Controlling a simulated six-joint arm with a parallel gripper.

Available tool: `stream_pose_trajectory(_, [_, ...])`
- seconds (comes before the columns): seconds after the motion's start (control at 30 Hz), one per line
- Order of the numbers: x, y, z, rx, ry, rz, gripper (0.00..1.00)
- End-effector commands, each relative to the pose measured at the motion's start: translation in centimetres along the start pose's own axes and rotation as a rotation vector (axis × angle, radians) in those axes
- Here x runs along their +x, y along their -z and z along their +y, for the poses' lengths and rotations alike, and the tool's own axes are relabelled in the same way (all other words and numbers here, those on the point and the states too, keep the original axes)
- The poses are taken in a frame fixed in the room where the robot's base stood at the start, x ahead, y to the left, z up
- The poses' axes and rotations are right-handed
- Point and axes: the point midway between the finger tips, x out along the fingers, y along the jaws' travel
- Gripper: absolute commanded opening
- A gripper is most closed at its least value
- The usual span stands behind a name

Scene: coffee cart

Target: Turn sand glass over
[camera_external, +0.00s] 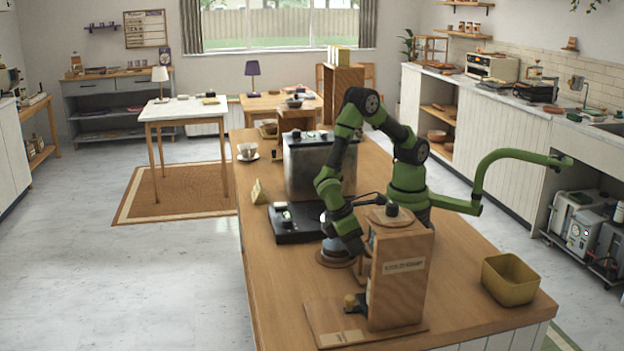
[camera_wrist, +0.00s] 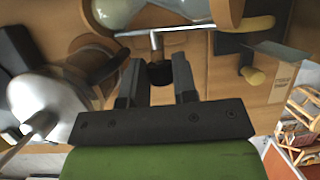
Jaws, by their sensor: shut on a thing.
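In the wrist view, the sand glass (camera_wrist: 150,12) shows at the top edge as clear glass bulbs lying sideways, with wood beside them; its full outline is cut off. A thin metal rod (camera_wrist: 155,36) runs from it towards me and ends at a dark knob (camera_wrist: 160,74). My gripper (camera_wrist: 157,78) has its two dark fingers on either side of this knob and is shut on it. In the external view my gripper (camera_external: 357,250) points down behind the wooden grinder box (camera_external: 400,275), which hides most of the sand glass.
A silver kettle (camera_wrist: 48,104) stands close to my fingers on the left in the wrist view. A black scale (camera_external: 297,234) and a metal coffee machine (camera_external: 308,168) stand behind. A yellow bin (camera_external: 509,280) sits at the counter's right corner. The counter's front left is clear.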

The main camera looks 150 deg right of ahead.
Motion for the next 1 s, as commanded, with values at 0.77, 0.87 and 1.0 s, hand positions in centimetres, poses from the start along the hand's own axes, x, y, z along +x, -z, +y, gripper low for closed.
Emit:
stream_pose_trajectory(0.77, [0.03,-0.07,-0.29,0.068,-0.154,0.000,0.37])
stream_pose_trajectory(0.87, [0.02,-0.05,-0.28,0.067,-0.154,0.001,0.37])
stream_pose_trajectory(1.0, [-0.62,0.02,-0.41,0.067,-0.152,0.003,0.37])
